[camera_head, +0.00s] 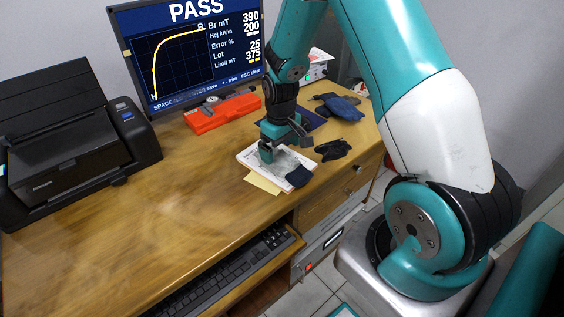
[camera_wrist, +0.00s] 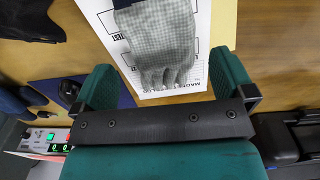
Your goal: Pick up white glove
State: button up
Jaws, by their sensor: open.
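The white glove (camera_head: 283,159) lies on a printed white sheet (camera_head: 302,159) near the desk's front edge. Its dark navy cuff (camera_head: 298,176) points toward the front. In the wrist view the glove (camera_wrist: 160,35) looks light grey and knitted, with its fingers toward my gripper. My gripper (camera_head: 267,155) is at the glove's finger end and hides part of it in the head view. In the wrist view my gripper (camera_wrist: 165,80) is open and empty, its two fingers wide apart, either side of the glove's fingertips. I cannot tell its exact height above the sheet.
A black glove (camera_head: 332,150) lies right of the sheet, and a blue one (camera_head: 341,107) farther back. An orange case (camera_head: 222,113), a monitor (camera_head: 190,50) and a black printer (camera_head: 70,150) stand behind and left. The desk's left middle (camera_head: 150,210) is clear.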

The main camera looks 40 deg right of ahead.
aim_at(281, 159)
notch_tip(281, 159, down, 4)
jog(key=shift+s+r, duration=0.1)
jog(key=shift+s, duration=0.05)
jog(key=c, duration=0.7)
jog(key=shift+c, duration=0.2)
